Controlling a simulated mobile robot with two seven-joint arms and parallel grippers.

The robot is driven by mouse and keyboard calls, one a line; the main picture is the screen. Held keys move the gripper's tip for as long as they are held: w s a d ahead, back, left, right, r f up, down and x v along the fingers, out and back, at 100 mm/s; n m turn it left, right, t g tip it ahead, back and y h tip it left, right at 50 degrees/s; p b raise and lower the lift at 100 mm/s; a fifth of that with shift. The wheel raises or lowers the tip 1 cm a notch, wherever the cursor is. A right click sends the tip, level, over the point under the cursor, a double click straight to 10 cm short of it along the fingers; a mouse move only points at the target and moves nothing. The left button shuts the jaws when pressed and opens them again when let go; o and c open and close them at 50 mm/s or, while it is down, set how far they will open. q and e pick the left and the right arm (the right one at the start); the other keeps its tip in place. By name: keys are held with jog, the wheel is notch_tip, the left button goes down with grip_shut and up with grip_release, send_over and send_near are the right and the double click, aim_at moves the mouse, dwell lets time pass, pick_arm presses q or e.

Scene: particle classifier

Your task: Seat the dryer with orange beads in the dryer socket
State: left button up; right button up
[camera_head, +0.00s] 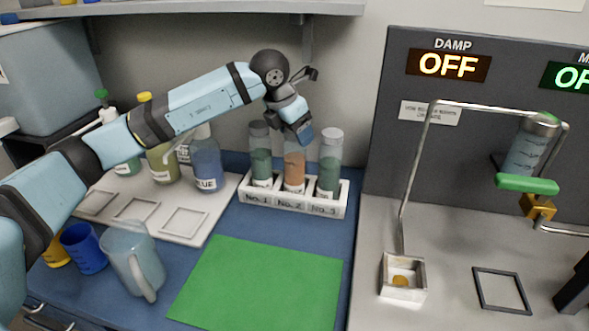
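The dryer with orange beads (294,172) stands upright in the No. 2 place of a white rack (323,208). Green-bead dryers stand on either side of it, No. 1 (261,160) and No. 3 (329,165). My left gripper (304,134) points down at the top of the orange-bead dryer and hides its upper end. Whether its fingers are shut on the dryer cannot be told. A small open white box (403,288) with an orange-yellow spot inside stands on the grey apparatus base; whether it is the dryer socket is unclear. My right gripper is not in view.
A green mat (260,285) lies clear in front of the rack. Bottles, including a blue one (207,165), stand on a tray at left, with a jug (132,260) in front. A bent metal tube (413,180) rises over the apparatus at right. A shelf (200,12) hangs above.

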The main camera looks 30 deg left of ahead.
pick_arm(q)
jog(key=c, duration=1.1)
jog(key=shift+r, duration=0.15)
